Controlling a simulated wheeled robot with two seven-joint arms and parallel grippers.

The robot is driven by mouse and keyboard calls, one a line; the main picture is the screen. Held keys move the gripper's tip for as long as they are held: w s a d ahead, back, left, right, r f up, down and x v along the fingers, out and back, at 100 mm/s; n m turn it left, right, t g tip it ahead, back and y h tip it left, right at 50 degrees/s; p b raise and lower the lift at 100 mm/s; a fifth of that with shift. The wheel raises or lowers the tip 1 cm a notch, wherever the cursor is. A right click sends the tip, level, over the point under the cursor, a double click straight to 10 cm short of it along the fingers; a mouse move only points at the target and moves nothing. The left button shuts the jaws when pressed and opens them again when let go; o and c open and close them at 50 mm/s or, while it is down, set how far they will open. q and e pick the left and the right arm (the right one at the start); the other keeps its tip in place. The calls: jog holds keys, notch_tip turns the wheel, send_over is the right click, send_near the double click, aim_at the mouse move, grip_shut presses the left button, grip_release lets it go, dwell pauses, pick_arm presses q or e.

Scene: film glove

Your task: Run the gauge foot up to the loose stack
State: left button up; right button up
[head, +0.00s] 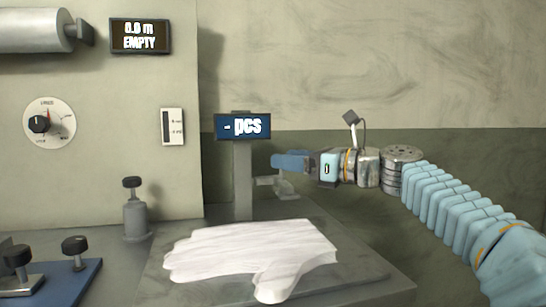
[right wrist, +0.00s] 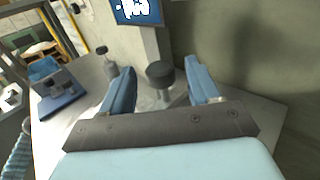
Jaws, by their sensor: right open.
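The loose stack is a pile of white, glove-shaped sheets (head: 245,252) lying flat on a grey plate (head: 365,284) in the head view. Behind it stands a gauge post (head: 243,185) with a display (head: 243,126) reading "- pcs". A grey bracket with a foot (head: 284,188) sticks out from the post, above the plate and behind the stack. My right gripper (head: 280,162) is at this foot, its fingers hiding the upper part. In the right wrist view a dark round knob (right wrist: 160,74) sits between the two open fingers, with gaps at both sides. My left gripper is out of view.
A clamp post with a dark knob (head: 134,212) stands left of the plate. A blue base with knobs (head: 70,280) is at the lower left. A cabinet with a dial (head: 48,124) and an "EMPTY" display (head: 140,36) rises behind. The plate's right side is clear.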

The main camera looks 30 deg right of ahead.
jog(key=shift+x, duration=2.15)
grip_shut()
